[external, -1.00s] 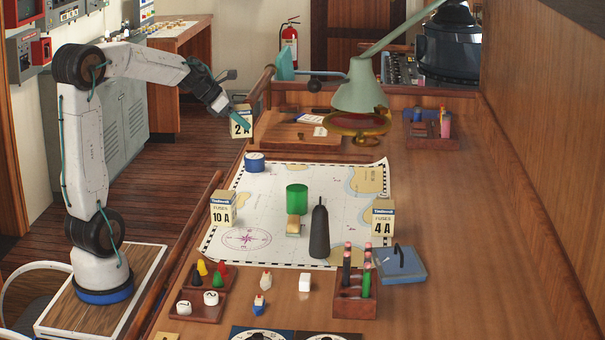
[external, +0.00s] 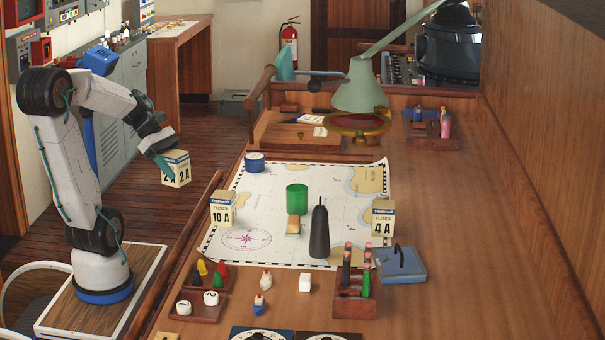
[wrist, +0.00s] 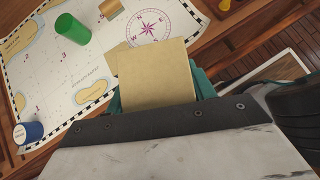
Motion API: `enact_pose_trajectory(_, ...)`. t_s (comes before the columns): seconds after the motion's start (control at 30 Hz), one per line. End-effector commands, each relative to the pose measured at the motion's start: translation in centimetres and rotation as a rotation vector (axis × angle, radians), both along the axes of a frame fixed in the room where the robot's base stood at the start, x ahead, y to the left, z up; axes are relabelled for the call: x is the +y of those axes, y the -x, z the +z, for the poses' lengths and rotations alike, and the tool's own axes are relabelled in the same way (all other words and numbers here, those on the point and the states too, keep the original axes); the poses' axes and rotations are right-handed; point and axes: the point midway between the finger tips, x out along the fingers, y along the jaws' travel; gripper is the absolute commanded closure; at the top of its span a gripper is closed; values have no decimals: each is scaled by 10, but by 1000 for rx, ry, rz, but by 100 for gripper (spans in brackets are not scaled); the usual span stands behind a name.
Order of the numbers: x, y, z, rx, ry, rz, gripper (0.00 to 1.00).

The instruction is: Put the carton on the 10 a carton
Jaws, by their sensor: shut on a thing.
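My gripper (external: 164,158) is shut on the 2 A carton (external: 176,172), a cream box with a dark blue band. It holds the carton in the air left of the chart table, over the floor in the picture. In the wrist view the carton (wrist: 158,80) shows as a plain tan face between the teal fingers. The 10 A carton (external: 222,210) stands upright on the left edge of the chart, to the right of and below the held carton in the external view. Nothing is on its top. The 4 A carton (external: 383,217) stands at the chart's right edge.
A wooden rail (external: 190,245) edges the table.

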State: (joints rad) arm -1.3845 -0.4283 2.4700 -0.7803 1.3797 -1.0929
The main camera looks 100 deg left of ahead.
Motion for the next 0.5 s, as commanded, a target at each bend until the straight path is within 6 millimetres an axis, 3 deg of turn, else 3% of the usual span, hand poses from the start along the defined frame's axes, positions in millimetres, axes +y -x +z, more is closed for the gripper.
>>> enact_pose_trajectory(0.3, 31, -78, -8, 1, 2, -4, 83)
enact_pose_trajectory(0.5, 44, -106, -10, 0, 1, 1, 83)
